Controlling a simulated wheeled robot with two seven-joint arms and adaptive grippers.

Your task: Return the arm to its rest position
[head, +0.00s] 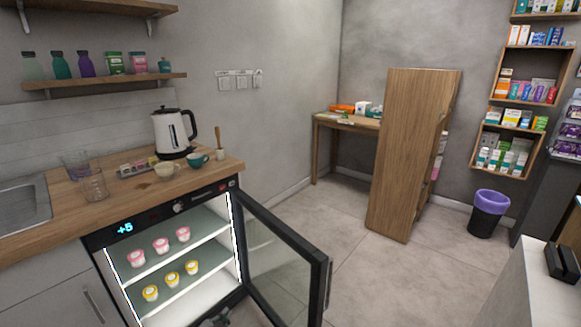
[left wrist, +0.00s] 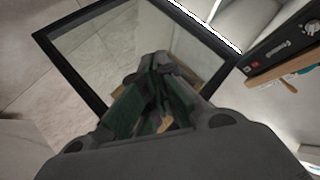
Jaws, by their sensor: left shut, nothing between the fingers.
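My left gripper (head: 217,318) shows only in small part at the bottom edge of the head view, in front of the lower part of the open fridge. In the left wrist view the fingers of my left gripper (left wrist: 158,62) are closed together with nothing held. They lie in front of the open glass fridge door (left wrist: 82,62). I cannot tell how far apart gripper and door are. The fridge door (head: 287,262) stands open to the right in the head view. My right gripper is in neither view.
The lit fridge shelves hold pink cups (head: 161,246) above and yellow cups (head: 172,280) below. The counter (head: 130,200) carries a kettle (head: 174,132), mugs and glass beakers. A wooden panel (head: 408,150) and a bin (head: 488,213) stand beyond open floor.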

